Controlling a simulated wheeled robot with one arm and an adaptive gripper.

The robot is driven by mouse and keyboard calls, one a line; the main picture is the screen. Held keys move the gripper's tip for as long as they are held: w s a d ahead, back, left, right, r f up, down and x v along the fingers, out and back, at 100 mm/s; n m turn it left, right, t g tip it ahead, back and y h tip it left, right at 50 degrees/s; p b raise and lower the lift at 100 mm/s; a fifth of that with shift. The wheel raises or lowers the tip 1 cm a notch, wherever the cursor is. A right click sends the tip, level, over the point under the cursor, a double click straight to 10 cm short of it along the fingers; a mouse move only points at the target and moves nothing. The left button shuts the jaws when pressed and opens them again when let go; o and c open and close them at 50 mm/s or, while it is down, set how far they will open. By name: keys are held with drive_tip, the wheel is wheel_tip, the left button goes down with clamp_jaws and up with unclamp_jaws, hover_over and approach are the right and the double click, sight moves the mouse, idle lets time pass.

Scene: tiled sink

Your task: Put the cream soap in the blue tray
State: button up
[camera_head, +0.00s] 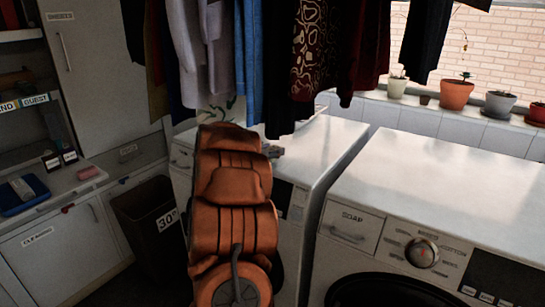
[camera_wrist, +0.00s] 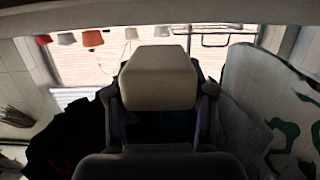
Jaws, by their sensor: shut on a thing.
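The cream soap (camera_wrist: 160,78) is a pale block with rounded edges in the middle of the wrist view. My gripper (camera_wrist: 164,90) is shut on it, with a dark finger at each side. In the head view my orange arm hides the soap and most of my gripper. The blue tray (camera_head: 38,187) lies at the far left of the head view, on the pale counter. A greyish bar shape lies at the tray; I cannot tell exactly what it is. My arm is well to the right of the tray, in front of a washing machine.
A pink bar (camera_head: 88,172) and small dark labelled boxes (camera_head: 60,158) are on the counter (camera_head: 62,186) near the tray. A dark bin (camera_head: 150,225) stands between counter and machines. Clothes (camera_head: 325,50) hang low over my arm. Potted plants (camera_head: 456,93) line the windowsill.

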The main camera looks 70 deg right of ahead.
drive_tip(key=shift+r, duration=0.65)
drive_tip(key=shift+s+a+f, duration=0.1)
drive_tip(key=shift+s+a, duration=0.65)
drive_tip(key=shift+a, duration=0.1)
drive_tip(key=s+a+r+b, duration=0.1)
drive_tip(key=s+a+b, duration=0.1)
drive_tip(key=s+a, duration=0.7)
drive_tip(key=shift+a+r+b, duration=0.2)
drive_tip(key=shift+a+b, duration=0.1)
drive_tip(key=shift+a, duration=0.4)
